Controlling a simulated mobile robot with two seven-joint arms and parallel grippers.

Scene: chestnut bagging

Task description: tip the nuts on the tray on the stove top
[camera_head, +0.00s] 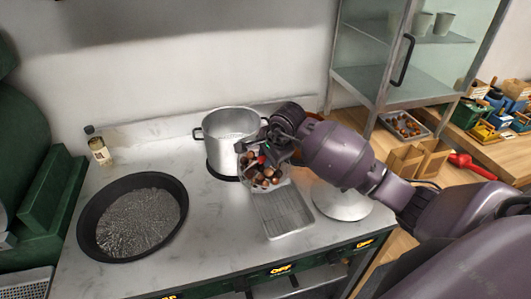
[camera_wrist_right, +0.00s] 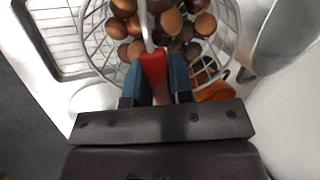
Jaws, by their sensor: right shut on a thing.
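My right gripper (camera_head: 268,148) is shut on the red handle (camera_wrist_right: 155,72) of a round wire strainer (camera_wrist_right: 232,22). Brown chestnuts (camera_wrist_right: 185,28) fill the strainer, which is held level or nearly so. In the head view the strainer with its chestnuts (camera_head: 262,176) hangs between the pot and the tray, over the tray's back edge. The metal tray (camera_head: 285,212) lies on the white stove top and its visible part looks empty. The tray's ribbed surface also shows at the left of the right wrist view (camera_wrist_right: 58,28). My left gripper is not in view.
A tall steel pot (camera_head: 224,128) stands just behind and left of the strainer. A large dark pan (camera_head: 134,216) sits at the left, near a small bottle (camera_head: 99,148). A round silvery lid or disc (camera_head: 342,203) lies right of the tray. A glass cabinet (camera_head: 378,60) stands behind.

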